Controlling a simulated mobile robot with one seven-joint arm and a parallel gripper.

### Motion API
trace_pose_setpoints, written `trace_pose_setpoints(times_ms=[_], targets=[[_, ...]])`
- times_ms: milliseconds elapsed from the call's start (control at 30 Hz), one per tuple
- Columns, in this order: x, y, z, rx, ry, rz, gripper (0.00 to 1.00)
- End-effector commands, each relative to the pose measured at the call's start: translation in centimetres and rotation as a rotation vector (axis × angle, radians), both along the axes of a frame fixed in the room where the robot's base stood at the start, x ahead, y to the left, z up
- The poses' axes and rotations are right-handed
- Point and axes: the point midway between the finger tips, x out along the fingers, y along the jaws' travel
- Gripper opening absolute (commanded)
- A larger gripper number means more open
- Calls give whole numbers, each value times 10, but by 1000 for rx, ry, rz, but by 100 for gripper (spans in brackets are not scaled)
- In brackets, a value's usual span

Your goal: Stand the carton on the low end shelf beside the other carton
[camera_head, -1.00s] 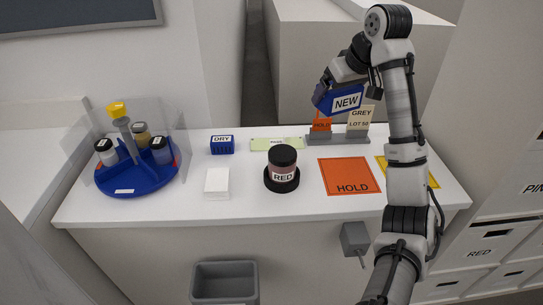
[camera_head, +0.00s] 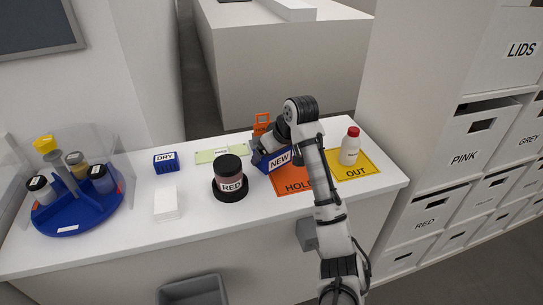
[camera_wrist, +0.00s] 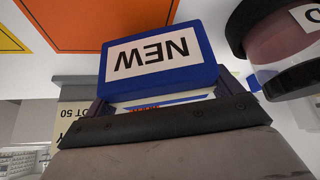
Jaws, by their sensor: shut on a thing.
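My gripper (camera_head: 262,152) is shut on a blue box-like thing labelled NEW (camera_head: 279,159), by the back-left part of the orange HOLD mat; I cannot tell whether it touches the counter. In the wrist view the NEW thing (camera_wrist: 160,52) fills the middle, its label upside down, between the dark jaws of my gripper (camera_wrist: 165,118). I cannot tell whether it is the task's carton. No low end shelf or second carton can be made out.
A RED jar (camera_head: 228,175) stands just left of my gripper. The HOLD mat (camera_head: 290,183) and yellow OUT mat (camera_head: 368,165), with a red-capped bottle (camera_head: 350,146), lie right. A blue DRY block (camera_head: 165,162) and blue turntable (camera_head: 75,220) are left. Labelled bins (camera_head: 475,140) stand right.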

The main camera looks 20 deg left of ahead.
Motion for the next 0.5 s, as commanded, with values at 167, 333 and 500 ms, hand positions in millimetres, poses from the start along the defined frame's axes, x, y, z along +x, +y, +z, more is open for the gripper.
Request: trace_pose_setpoints(times_ms=[167,333,500], targets=[[0,0,-22,1,1,-2,66],[0,0,-22,0,-1,0,66],[0,0,-25,0,0,-1,92]])
